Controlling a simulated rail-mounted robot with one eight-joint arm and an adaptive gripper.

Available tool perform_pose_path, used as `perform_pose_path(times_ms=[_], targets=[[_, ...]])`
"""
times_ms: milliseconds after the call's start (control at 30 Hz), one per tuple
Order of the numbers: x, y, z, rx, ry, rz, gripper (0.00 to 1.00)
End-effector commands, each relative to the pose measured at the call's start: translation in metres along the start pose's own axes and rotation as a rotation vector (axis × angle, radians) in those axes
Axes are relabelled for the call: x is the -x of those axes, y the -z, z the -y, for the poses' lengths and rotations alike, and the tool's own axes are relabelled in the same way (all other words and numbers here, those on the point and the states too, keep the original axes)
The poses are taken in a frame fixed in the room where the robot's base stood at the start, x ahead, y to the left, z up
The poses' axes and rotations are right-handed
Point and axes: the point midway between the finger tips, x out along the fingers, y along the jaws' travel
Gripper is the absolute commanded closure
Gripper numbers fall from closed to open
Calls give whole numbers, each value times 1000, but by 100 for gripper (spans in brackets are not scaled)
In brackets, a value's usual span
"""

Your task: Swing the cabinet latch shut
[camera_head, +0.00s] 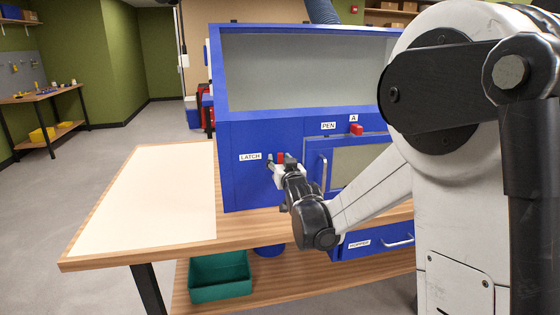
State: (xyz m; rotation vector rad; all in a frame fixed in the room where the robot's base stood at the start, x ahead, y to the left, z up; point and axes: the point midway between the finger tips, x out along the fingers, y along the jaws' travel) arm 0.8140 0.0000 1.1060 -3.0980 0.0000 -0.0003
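The blue cabinet (240,185) stands on the wooden bench. A white LATCH label (250,157) is on its front, and a small red latch piece (281,157) shows just right of it. My gripper (280,163) is at the latch, with dark finger parts to the left and right of the red piece in the picture. I cannot tell whether the fingers touch or grip it. My gripper and wrist hide most of the latch, so its angle is unclear. The cabinet door (312,165), with a window and upright handle, is right of my gripper and looks closed.
A red knob (356,129) sits near the PEN and A labels above the door. A HOPPER drawer (372,243) is below. The pale mat (150,200) on the bench's left is clear. A green bin (220,275) stands on the lower shelf.

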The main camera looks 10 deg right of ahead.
Motion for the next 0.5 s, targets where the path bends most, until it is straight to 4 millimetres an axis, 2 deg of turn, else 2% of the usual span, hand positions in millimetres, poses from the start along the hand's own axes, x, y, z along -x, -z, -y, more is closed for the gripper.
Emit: perform_pose_path(times_ms=[33, 267, 500], targets=[[0, 0, 0, 0, 0, 0, 71], [0, 0, 0, 0, 0, 0, 100], [0, 0, 0, 0, 0, 0, 100]])
